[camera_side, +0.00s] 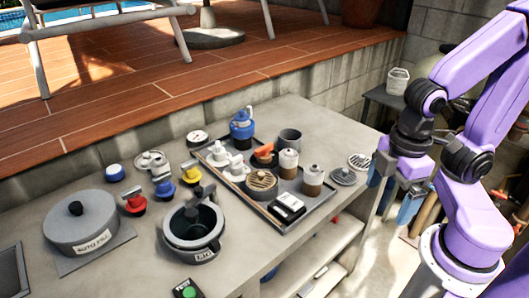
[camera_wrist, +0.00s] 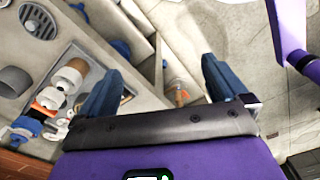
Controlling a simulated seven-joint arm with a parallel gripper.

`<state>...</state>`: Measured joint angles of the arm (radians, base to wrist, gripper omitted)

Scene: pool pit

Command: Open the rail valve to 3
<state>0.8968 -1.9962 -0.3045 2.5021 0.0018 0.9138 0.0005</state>
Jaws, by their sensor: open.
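I cannot tell which is the rail valve, and no number marks are readable. My gripper (camera_side: 391,196) hangs beyond the counter's right end, far from these fittings and touching nothing. In the wrist view my gripper (camera_wrist: 160,67) shows two blue fingers spread apart with nothing between them. The fittings are not clearly seen there.
A tray (camera_side: 262,216) holds cups, jars and a blue kettle (camera_side: 242,126). A large grey lidded pot (camera_side: 84,228) and an open pot (camera_side: 190,240) stand at the front left. A green button box (camera_side: 187,290) sits near the front edge. Shelves lie under the counter.

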